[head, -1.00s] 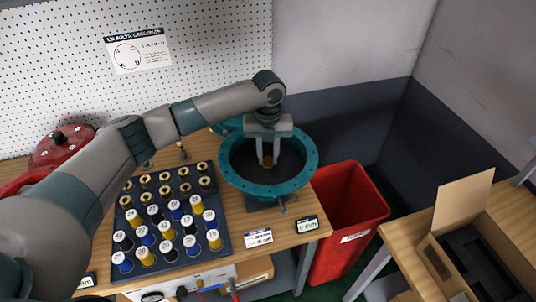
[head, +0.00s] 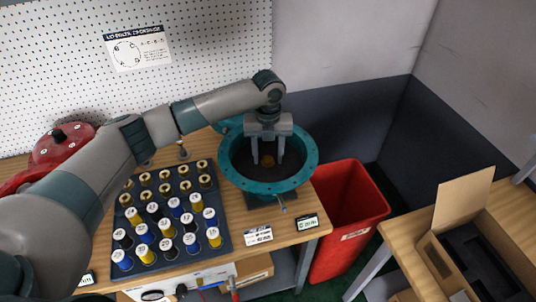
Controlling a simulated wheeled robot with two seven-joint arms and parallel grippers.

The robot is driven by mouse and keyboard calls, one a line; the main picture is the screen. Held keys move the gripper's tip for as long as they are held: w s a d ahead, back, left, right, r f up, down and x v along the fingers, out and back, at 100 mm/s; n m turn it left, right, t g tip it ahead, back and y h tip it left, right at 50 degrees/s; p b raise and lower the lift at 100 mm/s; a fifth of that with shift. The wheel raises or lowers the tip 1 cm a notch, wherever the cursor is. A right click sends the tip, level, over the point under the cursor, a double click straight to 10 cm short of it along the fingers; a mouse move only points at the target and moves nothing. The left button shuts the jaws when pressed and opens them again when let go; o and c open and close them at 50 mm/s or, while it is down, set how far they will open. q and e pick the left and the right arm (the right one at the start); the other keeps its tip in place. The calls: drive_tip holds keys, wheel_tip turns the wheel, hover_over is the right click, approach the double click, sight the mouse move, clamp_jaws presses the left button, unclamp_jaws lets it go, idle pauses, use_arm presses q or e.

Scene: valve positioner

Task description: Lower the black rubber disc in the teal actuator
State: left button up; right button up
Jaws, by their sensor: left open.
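The teal actuator (head: 303,178) is a round open bowl with a bolted rim, near the right end of the workbench. My left gripper (head: 268,161) points down into the bowl from above. The gripper and arm hide part of the far rim. My right gripper is not in view.
A dark tray (head: 222,238) of numbered yellow, blue and black cylinders stands left of the actuator. A red part (head: 62,150) is at the far left. A red bin (head: 350,210) stands right of the bench. An open cardboard box (head: 465,200) sits on another table.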

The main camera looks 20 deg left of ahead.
use_arm(q)
drive_tip(key=shift+r, duration=0.15)
drive_tip(key=shift+r+b, duration=0.35)
drive_tip(key=shift+r, duration=0.2)
wheel_tip(320, 180, up, 16)
drive_tip(key=b, duration=0.5)
